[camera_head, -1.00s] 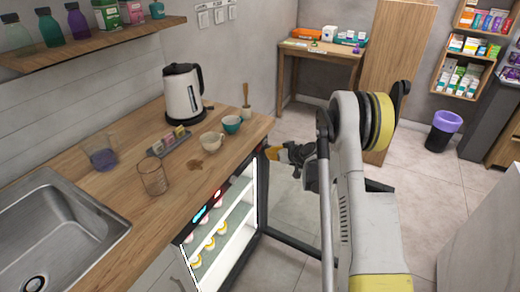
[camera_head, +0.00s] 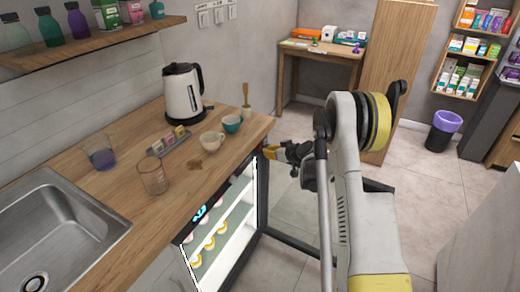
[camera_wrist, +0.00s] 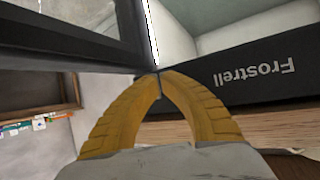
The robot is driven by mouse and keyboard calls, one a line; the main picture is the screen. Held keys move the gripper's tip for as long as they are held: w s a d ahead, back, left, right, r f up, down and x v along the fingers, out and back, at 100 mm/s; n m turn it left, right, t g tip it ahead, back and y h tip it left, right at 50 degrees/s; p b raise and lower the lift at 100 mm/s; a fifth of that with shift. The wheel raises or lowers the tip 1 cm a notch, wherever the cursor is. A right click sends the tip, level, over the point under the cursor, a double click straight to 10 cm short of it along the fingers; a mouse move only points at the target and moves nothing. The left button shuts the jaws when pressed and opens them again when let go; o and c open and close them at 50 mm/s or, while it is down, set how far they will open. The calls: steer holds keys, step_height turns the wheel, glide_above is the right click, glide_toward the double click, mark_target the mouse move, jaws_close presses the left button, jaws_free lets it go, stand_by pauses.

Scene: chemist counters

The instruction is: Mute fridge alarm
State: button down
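The small fridge (camera_head: 262,205) stands under the wooden counter with its black-framed door open and its lit shelves showing. Its dark top panel carries a cyan glowing display (camera_head: 200,212); no red light shows on it. In the wrist view the black panel (camera_wrist: 230,88) bears the name "Frostrell", upside down. My gripper (camera_head: 267,153) is at the far upper corner of the fridge, beside the counter edge. In the wrist view my yellow fingers (camera_wrist: 158,76) meet at the tips, shut and empty, close to the panel's end. Whether they touch it cannot be told.
The counter (camera_head: 120,200) holds a kettle (camera_head: 183,93), two cups, glasses and a small tray near the sink (camera_head: 55,235). The open fridge door (camera_head: 290,243) reaches out over the floor beneath my arm. Open floor lies to the right.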

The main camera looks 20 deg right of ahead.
steer(key=shift+w, duration=0.1)
stand_by(0.6)
steer(key=shift+w+a, duration=0.25)
steer(key=shift+w+a+b, duration=0.3)
steer(key=shift+w+b, duration=0.05)
steer(key=shift+w, duration=0.05)
stand_by(0.7)
steer(key=shift+s, duration=0.1)
steer(key=shift+s+d, duration=0.55)
steer(key=shift+s, duration=0.1)
steer(key=shift+s+d+b, duration=0.35)
steer(key=shift+s+d, duration=0.4)
steer(key=shift+s, duration=0.25)
steer(key=shift+s+d+b, duration=0.3)
steer(key=shift+s+d, duration=0.45)
steer(key=shift+s, duration=0.2)
